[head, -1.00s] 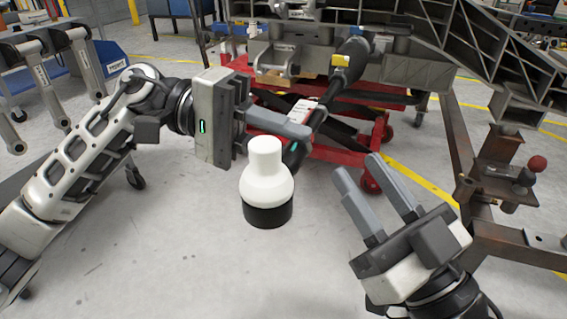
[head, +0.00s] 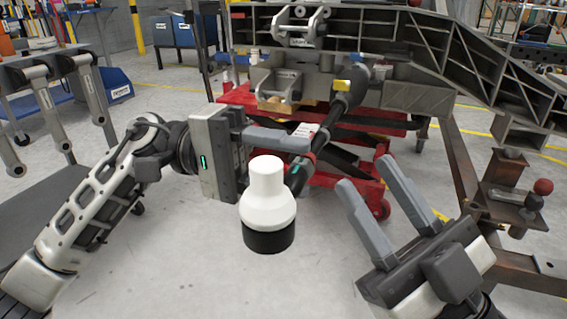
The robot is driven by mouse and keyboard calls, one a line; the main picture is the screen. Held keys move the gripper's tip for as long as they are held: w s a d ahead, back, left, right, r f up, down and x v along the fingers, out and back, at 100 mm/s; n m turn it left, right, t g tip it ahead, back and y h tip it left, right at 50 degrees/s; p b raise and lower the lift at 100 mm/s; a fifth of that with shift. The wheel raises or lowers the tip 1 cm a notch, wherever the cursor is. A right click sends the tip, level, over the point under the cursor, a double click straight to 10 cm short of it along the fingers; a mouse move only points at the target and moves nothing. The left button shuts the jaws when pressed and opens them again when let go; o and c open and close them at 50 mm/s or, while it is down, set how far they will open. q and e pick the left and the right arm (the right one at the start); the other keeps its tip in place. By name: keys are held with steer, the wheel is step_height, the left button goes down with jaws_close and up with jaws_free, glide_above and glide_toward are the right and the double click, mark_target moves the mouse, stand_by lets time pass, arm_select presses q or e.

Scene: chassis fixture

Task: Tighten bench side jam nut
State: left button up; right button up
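A dark rod (head: 350,98) with a yellow tag (head: 341,86) runs from the grey chassis down toward me. Near its lower end are a red band (head: 309,157) and a teal mark. I cannot make out the jam nut for certain at this size. My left gripper (head: 306,143) lies on its side, with one grey finger reaching right to the rod beside a white label. Its other finger is hidden, so its opening and any contact are unclear. My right gripper (head: 364,173) is open and empty, fingers pointing up-left, right of the rod and apart from it.
The grey chassis (head: 405,97) stands at the back over a red lift cart (head: 375,195). A rusty steel frame (head: 465,165) with a red knob (head: 543,187) is at the right. Grey links (head: 45,105) hang from a rack at the left.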

stand_by(0.4)
arm_select(q)
steer(key=p+v, duration=0.2)
steer(key=v, duration=1.4)
arm_select(e)
steer(key=f+m+h, duration=0.1)
steer(key=w+f+m+h, duration=0.1)
steer(key=m, duration=0.1)
steer(key=f+m+h, duration=0.1)
steer(key=m+h, duration=0.1)
steer(key=shift+w+d+f, duration=0.1)
steer(key=shift+w+d, duration=0.1)
steer(key=shift+w, duration=0.1)
steer(key=shift+h, duration=0.3)
